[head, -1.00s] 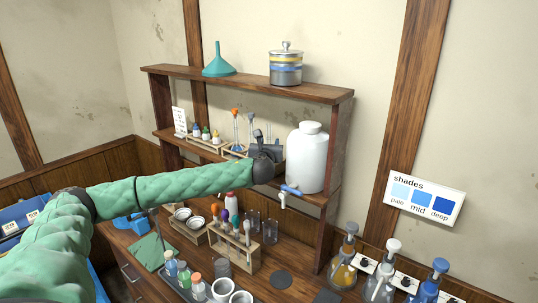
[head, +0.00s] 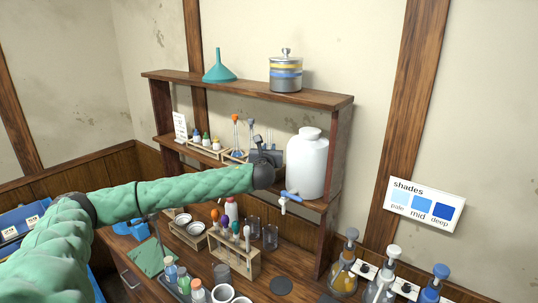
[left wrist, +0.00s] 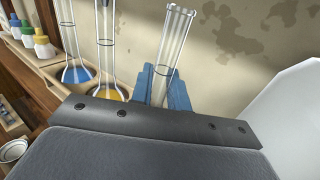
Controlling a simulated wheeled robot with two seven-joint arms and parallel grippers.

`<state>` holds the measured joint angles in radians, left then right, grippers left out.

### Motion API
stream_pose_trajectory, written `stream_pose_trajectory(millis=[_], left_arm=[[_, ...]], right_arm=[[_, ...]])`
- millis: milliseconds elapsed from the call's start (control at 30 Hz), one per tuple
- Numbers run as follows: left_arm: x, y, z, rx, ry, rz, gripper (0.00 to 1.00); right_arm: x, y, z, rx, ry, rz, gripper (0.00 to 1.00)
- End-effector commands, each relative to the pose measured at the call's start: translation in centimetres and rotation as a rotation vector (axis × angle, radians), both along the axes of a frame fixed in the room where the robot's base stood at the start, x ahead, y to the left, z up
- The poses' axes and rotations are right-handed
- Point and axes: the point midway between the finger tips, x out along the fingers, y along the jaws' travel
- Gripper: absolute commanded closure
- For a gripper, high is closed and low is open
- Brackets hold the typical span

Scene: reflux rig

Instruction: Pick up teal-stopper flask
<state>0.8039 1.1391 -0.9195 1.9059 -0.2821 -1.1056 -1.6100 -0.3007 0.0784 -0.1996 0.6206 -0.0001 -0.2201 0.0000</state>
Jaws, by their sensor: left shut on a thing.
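My left gripper (left wrist: 165,88) is at the middle shelf, in front of the glassware. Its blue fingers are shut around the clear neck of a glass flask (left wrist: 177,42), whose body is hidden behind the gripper. The neck leans a little to the right in the left wrist view, and no teal stopper shows on it. Beside it stand a flask with yellow liquid (left wrist: 107,50) and one with blue liquid (left wrist: 76,73). In the head view the dark wrist (head: 264,176) hides most of the held flask. My right gripper is not in view.
A white tank (head: 307,165) with a blue-handled tap stands close to the right of the gripper. Small dropper bottles (left wrist: 42,42) stand to the left. A teal funnel (head: 219,68) and a metal pot (head: 286,74) are on the top shelf. A tube rack (head: 235,252) is below.

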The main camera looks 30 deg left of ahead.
Motion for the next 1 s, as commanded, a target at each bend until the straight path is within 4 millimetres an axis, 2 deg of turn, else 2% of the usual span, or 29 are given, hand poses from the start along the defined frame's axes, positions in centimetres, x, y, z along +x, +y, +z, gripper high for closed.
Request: stream_pose_trajectory(millis=[367,767,1000], left_arm=[[0.0,0.0,1.7,-0.001,-0.004,0.0,1.0],[0.0,0.0,5.5,-0.001,-0.004,0.0,1.0],[0.0,0.0,7.6,-0.001,-0.003,0.0,1.0]], right_arm=[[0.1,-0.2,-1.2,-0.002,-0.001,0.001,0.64],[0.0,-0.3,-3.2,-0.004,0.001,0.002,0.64],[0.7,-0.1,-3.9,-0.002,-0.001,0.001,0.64]])
